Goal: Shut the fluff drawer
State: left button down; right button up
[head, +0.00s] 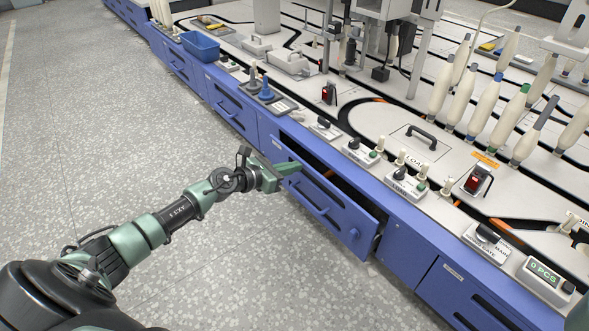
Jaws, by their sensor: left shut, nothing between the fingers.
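The fluff drawer (335,212) is a blue drawer in the long blue bench front. It stands partly pulled out, with a dark gap showing behind its front panel. A blue bar handle (312,199) runs across its face. My left gripper (298,167) is shut and empty. In the head view its tip is by the upper left corner of the drawer front; I cannot tell whether it touches. My right gripper is not in view.
The bench top above holds control boxes (407,184), a red switch (477,180), bobbins (485,105) and a blue bin (200,45). Other blue drawers (235,108) along the front are shut. The speckled floor (110,110) at left is clear.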

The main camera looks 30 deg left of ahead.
pick_arm(q)
jog(key=shift+w+d, duration=0.15)
jog(key=shift+w, duration=0.25)
jog(key=shift+w+d, duration=0.1)
jog(key=shift+w, duration=0.2)
jog(key=shift+w+d, duration=0.4)
jog(key=shift+w, duration=0.45)
jog(key=shift+s, duration=0.1)
